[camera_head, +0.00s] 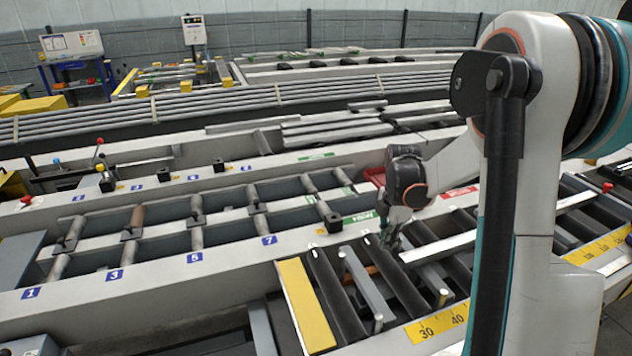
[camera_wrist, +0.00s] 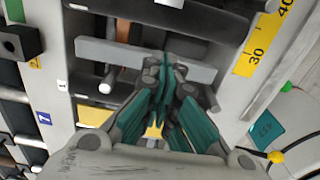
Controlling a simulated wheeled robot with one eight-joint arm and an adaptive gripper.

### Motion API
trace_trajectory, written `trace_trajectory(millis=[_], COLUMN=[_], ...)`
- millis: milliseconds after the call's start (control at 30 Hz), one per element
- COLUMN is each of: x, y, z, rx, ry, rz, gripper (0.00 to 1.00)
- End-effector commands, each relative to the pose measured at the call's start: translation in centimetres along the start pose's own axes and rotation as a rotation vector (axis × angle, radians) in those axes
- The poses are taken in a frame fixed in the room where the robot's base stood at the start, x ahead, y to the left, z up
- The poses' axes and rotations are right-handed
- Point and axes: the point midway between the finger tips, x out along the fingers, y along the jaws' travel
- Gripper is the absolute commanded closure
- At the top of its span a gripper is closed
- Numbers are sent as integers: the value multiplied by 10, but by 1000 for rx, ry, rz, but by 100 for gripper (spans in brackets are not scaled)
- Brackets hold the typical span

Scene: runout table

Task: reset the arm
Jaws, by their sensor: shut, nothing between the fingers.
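My arm reaches in from the right in the head view and bends down over the runout table (camera_head: 455,318). My gripper (camera_head: 390,240) is low over the rollers, partly hidden by its own wrist. In the wrist view, my gripper (camera_wrist: 163,75) has its teal fingers together with nothing between them. A grey bar (camera_wrist: 95,48) lies crosswise behind the fingertips. I cannot tell whether they touch it. In the head view, a grey bar (camera_head: 366,284) with a pale end lies among the dark rollers (camera_head: 335,295), left of my gripper.
A yellow plate (camera_head: 306,305) lies left of the rollers. A yellow scale (camera_head: 437,322) marked 30 and 40 runs along the near edge. Numbered slots with several short bars (camera_head: 197,235) stretch to the left. A black block (camera_head: 333,223) stands close to my gripper. A pale bar (camera_head: 437,246) lies to its right.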

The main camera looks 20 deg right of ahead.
Motion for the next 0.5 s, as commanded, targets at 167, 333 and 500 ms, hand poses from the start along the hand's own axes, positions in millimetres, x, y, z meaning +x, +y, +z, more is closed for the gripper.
trace_trajectory(millis=[167, 333, 500], x=[-8, -49, -98], y=[1, 3, -7], z=[-7, -48, -98], rx=[13, 100, 264], ry=[-5, -26, -33], rz=[9, 64, 158], gripper=[100, 100, 100])
